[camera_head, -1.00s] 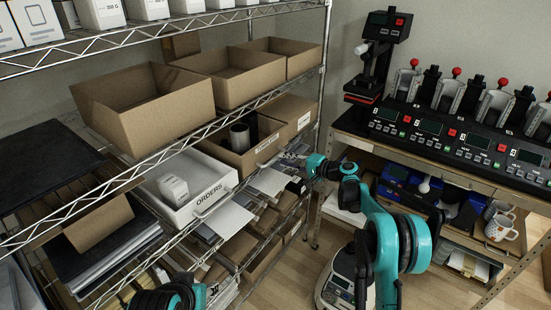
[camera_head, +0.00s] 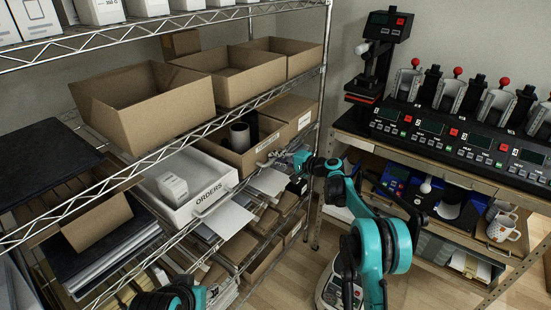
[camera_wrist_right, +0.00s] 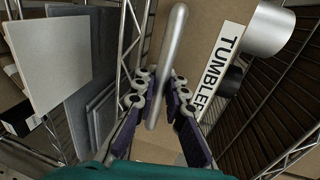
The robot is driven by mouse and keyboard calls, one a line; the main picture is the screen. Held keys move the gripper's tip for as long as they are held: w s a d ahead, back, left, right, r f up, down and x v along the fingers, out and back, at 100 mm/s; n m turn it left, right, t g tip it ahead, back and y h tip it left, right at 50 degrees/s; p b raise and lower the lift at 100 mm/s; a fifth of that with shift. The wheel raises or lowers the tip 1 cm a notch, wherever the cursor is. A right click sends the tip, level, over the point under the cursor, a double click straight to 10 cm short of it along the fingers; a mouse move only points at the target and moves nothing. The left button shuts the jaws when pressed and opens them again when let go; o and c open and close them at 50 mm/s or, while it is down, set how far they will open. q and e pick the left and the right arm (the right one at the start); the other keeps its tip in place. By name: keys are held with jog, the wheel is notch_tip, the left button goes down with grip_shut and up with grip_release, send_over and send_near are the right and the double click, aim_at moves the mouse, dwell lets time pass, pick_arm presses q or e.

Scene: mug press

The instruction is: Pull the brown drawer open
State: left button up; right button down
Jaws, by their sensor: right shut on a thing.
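The brown drawer (camera_head: 240,158) is a cardboard-coloured box on the middle shelf, labelled TUMBLER in the right wrist view (camera_wrist_right: 207,85). A silver bar handle (camera_wrist_right: 167,70) is on its front. A grey-white cup (camera_head: 240,134) stands inside the drawer. My right gripper (camera_head: 278,158) is at the drawer front. In the right wrist view my right gripper (camera_wrist_right: 161,98) is shut on the handle, with fingers on both sides of it. In the head view the fingers are small and hard to make out. Only part of my left arm shows at the bottom; its gripper is out of view.
A white ORDERS drawer (camera_head: 190,185) stands to the left on the same shelf. Open cardboard boxes (camera_head: 145,105) fill the shelf above. A wire rack post (camera_head: 322,110) rises beside the drawer. A bench with mug presses (camera_head: 455,135) stands at right.

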jog(key=f+v, duration=0.2)
jog(key=v, duration=1)
jog(key=d+f+b+v, duration=0.1)
jog(key=f+v, duration=0.2)
jog(key=v, duration=0.9)
jog(key=shift+s, duration=0.4)
jog(key=c, duration=1.8)
grip_release()
jog(key=shift+c, duration=0.2)
jog(key=v, duration=1.2)
jog(key=shift+w+f, duration=0.1)
